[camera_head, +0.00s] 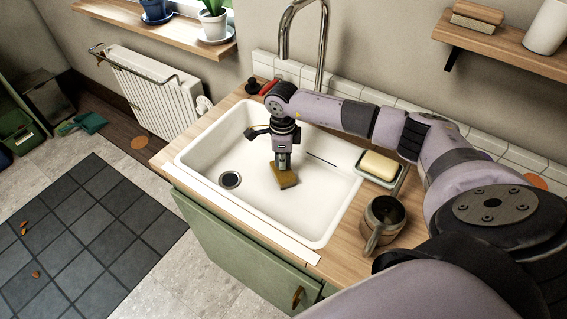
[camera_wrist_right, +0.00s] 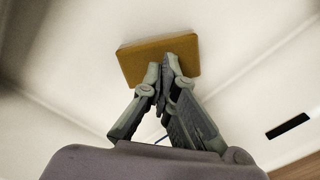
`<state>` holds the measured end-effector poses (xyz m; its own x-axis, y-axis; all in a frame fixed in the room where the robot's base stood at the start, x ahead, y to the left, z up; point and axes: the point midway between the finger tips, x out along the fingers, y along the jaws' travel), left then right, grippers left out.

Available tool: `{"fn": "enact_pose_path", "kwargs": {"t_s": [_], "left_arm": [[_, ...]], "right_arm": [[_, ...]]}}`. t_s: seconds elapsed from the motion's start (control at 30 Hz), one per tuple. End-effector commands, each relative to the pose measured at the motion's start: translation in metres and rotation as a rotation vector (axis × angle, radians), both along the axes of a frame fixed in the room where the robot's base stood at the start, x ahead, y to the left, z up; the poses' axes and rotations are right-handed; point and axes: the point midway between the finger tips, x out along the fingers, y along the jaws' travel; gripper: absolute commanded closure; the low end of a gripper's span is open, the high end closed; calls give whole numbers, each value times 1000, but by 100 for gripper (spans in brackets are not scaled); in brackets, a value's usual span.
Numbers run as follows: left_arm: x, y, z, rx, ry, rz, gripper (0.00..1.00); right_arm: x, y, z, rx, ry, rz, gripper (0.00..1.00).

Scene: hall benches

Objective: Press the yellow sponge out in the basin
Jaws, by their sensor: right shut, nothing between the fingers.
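The yellow-brown sponge (camera_head: 285,181) lies in the white basin (camera_head: 215,153), right of the drain. It also shows in the right wrist view (camera_wrist_right: 137,64) as a flat rectangular block. My right gripper (camera_head: 283,163) points down at the sponge from above. Its two fingers are shut together with nothing between them, and their tips (camera_wrist_right: 167,62) overlap the sponge's near edge in the right wrist view. I cannot tell whether they touch or press it. The fingers hide part of the sponge's top. My left gripper is not in view.
The drain (camera_head: 230,180) is left of the sponge. A tall curved tap (camera_head: 322,45) rises behind the basin. A soap dish with a pale yellow bar (camera_head: 379,165) and a metal mug (camera_head: 383,217) stand on the wooden counter at right.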

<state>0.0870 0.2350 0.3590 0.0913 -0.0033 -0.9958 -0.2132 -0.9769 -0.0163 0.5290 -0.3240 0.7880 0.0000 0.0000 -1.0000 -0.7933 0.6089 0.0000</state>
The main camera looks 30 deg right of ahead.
Motion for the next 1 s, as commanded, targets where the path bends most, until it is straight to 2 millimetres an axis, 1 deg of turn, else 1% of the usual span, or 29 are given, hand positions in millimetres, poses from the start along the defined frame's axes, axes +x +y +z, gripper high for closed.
{"fn": "enact_pose_path", "kwargs": {"t_s": [0.7, 1.0], "left_arm": [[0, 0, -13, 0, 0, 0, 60], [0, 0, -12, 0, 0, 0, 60]], "right_arm": [[0, 0, -16, 0, 0, 0, 100], [-1, 0, -16, 0, 3, 1, 100]]}}
